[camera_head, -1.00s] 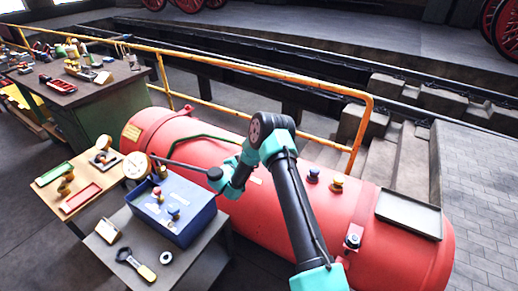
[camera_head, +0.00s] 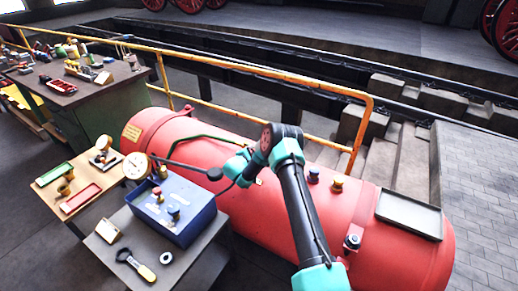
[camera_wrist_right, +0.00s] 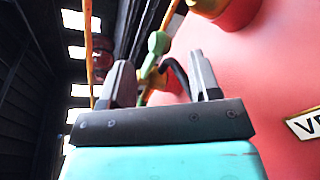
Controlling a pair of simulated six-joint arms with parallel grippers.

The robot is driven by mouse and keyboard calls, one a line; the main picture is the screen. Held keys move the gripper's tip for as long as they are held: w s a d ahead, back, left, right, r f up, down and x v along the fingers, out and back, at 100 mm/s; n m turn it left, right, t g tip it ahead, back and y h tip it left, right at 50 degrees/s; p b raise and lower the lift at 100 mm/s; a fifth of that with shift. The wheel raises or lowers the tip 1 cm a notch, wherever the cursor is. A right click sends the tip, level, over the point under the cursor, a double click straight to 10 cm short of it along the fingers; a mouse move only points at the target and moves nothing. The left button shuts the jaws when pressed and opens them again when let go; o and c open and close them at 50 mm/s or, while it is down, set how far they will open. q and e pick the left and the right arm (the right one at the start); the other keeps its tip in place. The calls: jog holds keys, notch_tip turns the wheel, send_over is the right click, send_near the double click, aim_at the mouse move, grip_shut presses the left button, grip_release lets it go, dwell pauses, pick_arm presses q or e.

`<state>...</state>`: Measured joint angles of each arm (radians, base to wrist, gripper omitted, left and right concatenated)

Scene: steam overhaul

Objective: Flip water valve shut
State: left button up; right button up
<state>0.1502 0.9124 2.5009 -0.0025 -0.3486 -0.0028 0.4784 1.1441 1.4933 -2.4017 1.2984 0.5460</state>
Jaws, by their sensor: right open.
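The water valve appears to be the green lever (camera_wrist_right: 157,45) on a brass-coloured body (camera_wrist_right: 150,74) in the right wrist view, against the red boiler (camera_wrist_right: 265,70). My right gripper (camera_wrist_right: 160,63) is open and empty. Its two dark fingers frame the lever, which shows in the gap between them; I cannot tell whether they touch it. In the head view my right arm reaches over the red boiler (camera_head: 300,215), and its teal wrist covers the jaws and the valve there. My left gripper is in neither view.
A round gauge (camera_head: 137,166) and a dark rod with a black knob (camera_head: 215,174) are left of my right wrist. A blue box (camera_head: 185,215) stands on a small table. A yellow railing (camera_head: 300,87) runs behind the boiler. A dark tray (camera_head: 410,214) lies on the boiler's right end.

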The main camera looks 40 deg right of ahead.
jog(key=x, duration=0.7)
jog(key=shift+w+d+f, duration=0.1)
jog(key=shift+d, duration=0.15)
jog(key=shift+f, duration=0.1)
grip_shut()
